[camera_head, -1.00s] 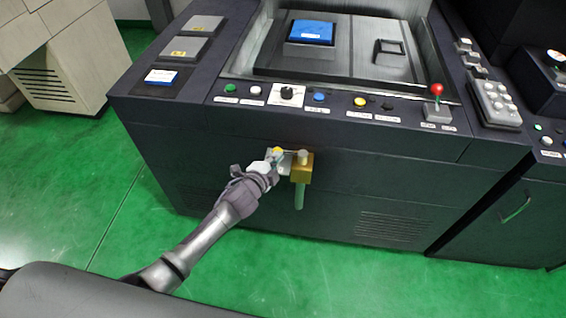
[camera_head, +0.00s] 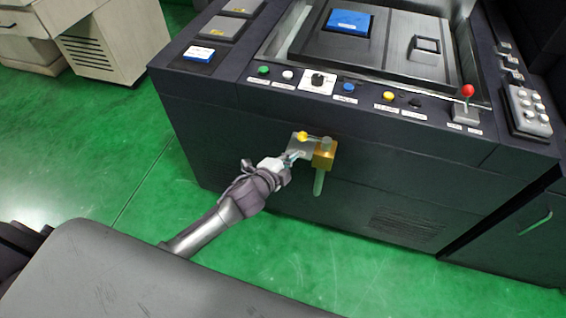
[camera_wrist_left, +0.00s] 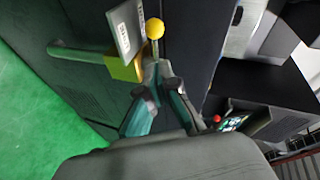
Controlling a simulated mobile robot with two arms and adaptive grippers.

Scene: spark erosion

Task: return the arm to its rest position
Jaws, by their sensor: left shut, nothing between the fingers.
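My left arm comes in from the left in the head view. Its gripper (camera_head: 291,157) is shut and empty, just in front of and to the left of a brass valve block (camera_head: 325,154) on the machine's front. The valve has a yellow ball knob (camera_head: 302,136), a small grey plate and a green pipe (camera_head: 319,183) pointing down. In the left wrist view the shut fingers (camera_wrist_left: 158,76) point toward the machine front, close below the yellow knob (camera_wrist_left: 154,28) and beside the brass block (camera_wrist_left: 124,68). I cannot tell whether they touch the valve. My right gripper is out of view.
The dark machine (camera_head: 230,125) fills the right side, with a button row and a red-topped lever (camera_head: 467,91) along its top edge. A beige cabinet (camera_head: 110,42) stands at the back left. Green floor (camera_head: 130,150) lies open left of the machine.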

